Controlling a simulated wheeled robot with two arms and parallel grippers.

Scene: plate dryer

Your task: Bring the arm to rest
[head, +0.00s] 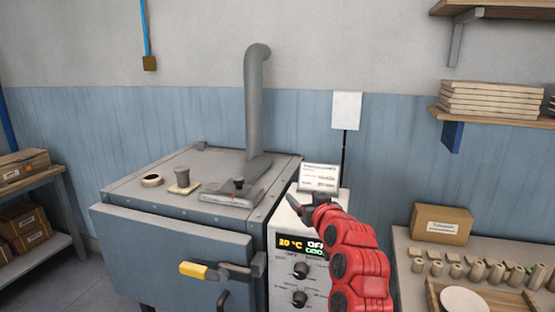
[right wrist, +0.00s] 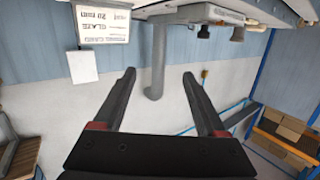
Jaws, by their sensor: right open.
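My right arm is red and comes up from the lower right in the head view. Its dark gripper (head: 308,207) is in front of the top of the white control box, near the small white label card (head: 319,178). In the right wrist view the two black fingers of my right gripper (right wrist: 159,76) are spread apart, with nothing between them. Beyond them are the wall and the grey pipe (right wrist: 159,60). My left gripper is not in view.
The grey dryer (head: 175,245) stands left of my gripper, with its pipe (head: 257,100) rising behind and a yellow-tipped handle (head: 210,270) in front. The control box (head: 302,272) reads 20 °C. A table with small cylinders and a cardboard box (head: 441,224) is at right.

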